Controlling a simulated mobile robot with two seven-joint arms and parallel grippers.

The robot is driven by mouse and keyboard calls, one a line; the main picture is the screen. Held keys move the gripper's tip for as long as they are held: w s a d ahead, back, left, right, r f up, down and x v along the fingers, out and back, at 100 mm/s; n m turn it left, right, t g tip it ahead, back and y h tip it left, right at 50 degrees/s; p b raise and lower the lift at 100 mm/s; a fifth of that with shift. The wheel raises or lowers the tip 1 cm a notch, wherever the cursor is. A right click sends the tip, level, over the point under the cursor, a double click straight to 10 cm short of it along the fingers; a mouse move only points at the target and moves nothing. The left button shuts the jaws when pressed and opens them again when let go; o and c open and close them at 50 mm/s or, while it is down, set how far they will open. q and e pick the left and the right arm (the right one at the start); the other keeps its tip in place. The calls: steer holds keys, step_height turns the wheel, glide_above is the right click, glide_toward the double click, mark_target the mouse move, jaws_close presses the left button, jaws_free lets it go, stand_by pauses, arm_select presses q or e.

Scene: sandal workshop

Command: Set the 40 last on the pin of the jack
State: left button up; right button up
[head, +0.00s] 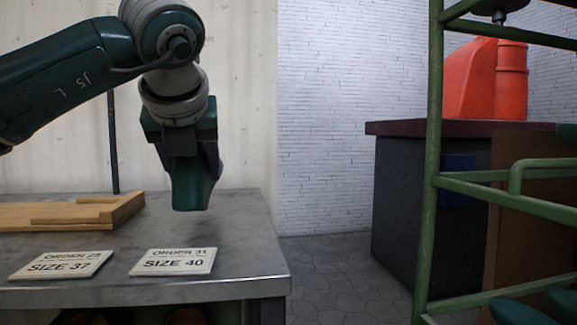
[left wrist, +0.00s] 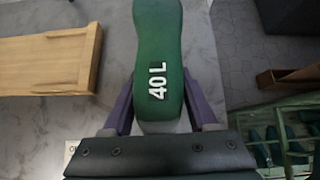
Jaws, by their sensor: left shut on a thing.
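The 40 last is a green foot-shaped block marked "40 L" in the left wrist view (left wrist: 158,45). In the head view the last (head: 190,194) hangs below my left gripper (head: 188,160), above the grey metal table (head: 235,232). The gripper's purple fingers (left wrist: 161,104) are shut on the last from both sides. The last appears clear of the table top. I cannot make out the jack or its pin in either view. My right gripper is out of view.
A wooden tray (head: 120,212) lies on the table at left. Cards reading "Size 37" (head: 62,265) and "Size 40" (head: 173,262) lie near the front edge. A green rack (head: 428,170) with green lasts (head: 520,312) stands at right. A dark-topped counter (head: 410,128) stands behind it.

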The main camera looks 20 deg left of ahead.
arm_select(q)
steer(key=shift+w+a+r, duration=0.15)
steer(key=shift+w+a, duration=0.3)
steer(key=shift+w, duration=0.3)
steer(key=shift+w+a+f, duration=0.35)
steer(key=shift+w, duration=0.2)
steer(key=shift+s+f+b, duration=0.1)
steer(key=shift+f+b, duration=0.75)
steer(key=shift+f, duration=0.05)
steer(key=shift+f, duration=0.25)
steer(key=o, duration=1.3)
steer(key=shift+c, duration=0.2)
steer(key=shift+o, duration=0.9)
steer(key=shift+f, duration=0.15)
